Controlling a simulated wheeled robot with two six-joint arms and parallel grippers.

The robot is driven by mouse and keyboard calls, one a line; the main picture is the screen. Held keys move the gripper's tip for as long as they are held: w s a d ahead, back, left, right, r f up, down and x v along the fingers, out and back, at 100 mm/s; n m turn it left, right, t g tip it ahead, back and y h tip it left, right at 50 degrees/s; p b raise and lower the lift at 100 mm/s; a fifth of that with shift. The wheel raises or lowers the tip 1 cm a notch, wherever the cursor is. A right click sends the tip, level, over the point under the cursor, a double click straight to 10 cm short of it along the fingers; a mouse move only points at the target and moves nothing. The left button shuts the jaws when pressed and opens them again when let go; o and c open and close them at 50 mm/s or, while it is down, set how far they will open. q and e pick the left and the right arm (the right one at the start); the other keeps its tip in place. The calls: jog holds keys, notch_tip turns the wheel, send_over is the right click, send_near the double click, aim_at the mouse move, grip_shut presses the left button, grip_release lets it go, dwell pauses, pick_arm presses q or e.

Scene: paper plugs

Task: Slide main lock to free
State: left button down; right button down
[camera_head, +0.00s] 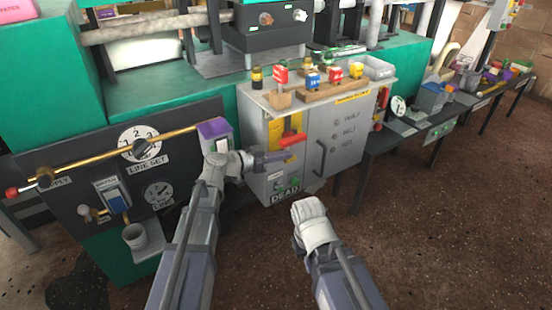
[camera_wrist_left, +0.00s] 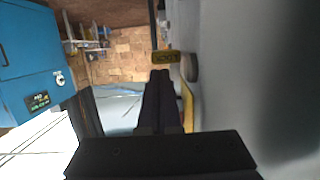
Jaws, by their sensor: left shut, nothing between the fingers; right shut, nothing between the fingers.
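A grey cabinet (camera_head: 345,145) stands in the middle of the head view. On its front left is a yellow plate (camera_head: 275,133) with a red handle (camera_head: 292,140). My left gripper (camera_head: 287,154) is shut and empty, just below the red handle and in front of the lower part of the plate. I cannot tell whether it touches anything. The main lock cannot be made out clearly there. In the left wrist view, the shut fingers (camera_wrist_left: 160,78) point toward a small yellow label (camera_wrist_left: 166,57) beside a dark rounded part (camera_wrist_left: 192,68). My right gripper (camera_head: 308,207) is shut and empty, low before the cabinet.
A sign reading DEAD (camera_head: 285,196) is at the cabinet's lower front. Colored tagged blocks stand in a wooden rack (camera_head: 332,90) on top. A dark gauge panel (camera_head: 75,150) with a brass rod is at left. Benches (camera_head: 405,135) run off to the right; floor there is clear.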

dwell(0.3)
